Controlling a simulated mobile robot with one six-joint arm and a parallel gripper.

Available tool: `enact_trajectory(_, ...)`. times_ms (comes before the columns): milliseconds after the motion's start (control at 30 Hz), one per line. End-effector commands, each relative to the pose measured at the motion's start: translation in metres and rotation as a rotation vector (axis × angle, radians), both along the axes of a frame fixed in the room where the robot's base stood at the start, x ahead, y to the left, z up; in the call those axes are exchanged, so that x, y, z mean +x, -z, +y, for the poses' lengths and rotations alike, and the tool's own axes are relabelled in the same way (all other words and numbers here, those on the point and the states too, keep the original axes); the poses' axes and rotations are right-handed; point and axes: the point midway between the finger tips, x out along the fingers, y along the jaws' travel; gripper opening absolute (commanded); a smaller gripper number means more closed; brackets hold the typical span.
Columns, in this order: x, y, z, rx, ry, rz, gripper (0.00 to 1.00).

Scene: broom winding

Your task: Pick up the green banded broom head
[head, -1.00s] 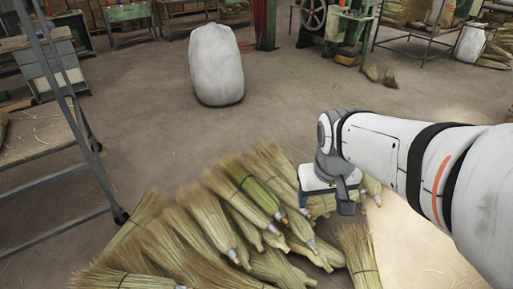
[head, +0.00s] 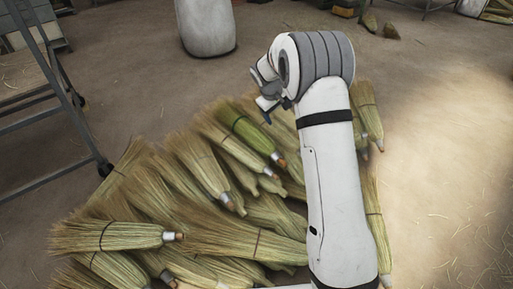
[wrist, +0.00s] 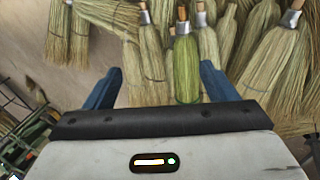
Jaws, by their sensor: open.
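The green banded broom head (head: 243,128) lies on top of the broom pile in the head view. It is greener than the others, with a dark band around its bristles and a metal collar and orange-brown tip at its lower right end. My gripper (head: 267,112) hovers just right of its bristle end, partly hidden behind my arm. In the wrist view the green broom head (wrist: 186,70) shows between my two blue fingers (wrist: 158,84), nearer the right one. The fingers are spread and empty, and I see no contact.
Many straw broom heads (head: 215,243) lie close around and beneath it. A metal rack (head: 62,90) stands on the left, and a pale sack (head: 207,28) stands behind. The floor on the right (head: 440,150) is mostly open.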

Motion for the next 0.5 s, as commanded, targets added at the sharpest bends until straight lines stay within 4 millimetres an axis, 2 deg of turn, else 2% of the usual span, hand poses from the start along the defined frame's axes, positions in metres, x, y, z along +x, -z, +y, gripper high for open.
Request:
enact_trajectory(33,0.014,0.042,0.004,-0.016,-0.023,0.006,0.79)
enact_trajectory(200,0.053,0.133,0.015,-0.071,-0.102,0.009,0.79)
enact_trajectory(300,0.071,0.184,0.021,-0.099,-0.145,0.009,0.79)
enact_trajectory(400,0.083,0.226,0.025,-0.122,-0.181,0.01,0.79)
enact_trajectory(500,0.091,0.255,0.029,-0.139,-0.208,0.007,0.79)
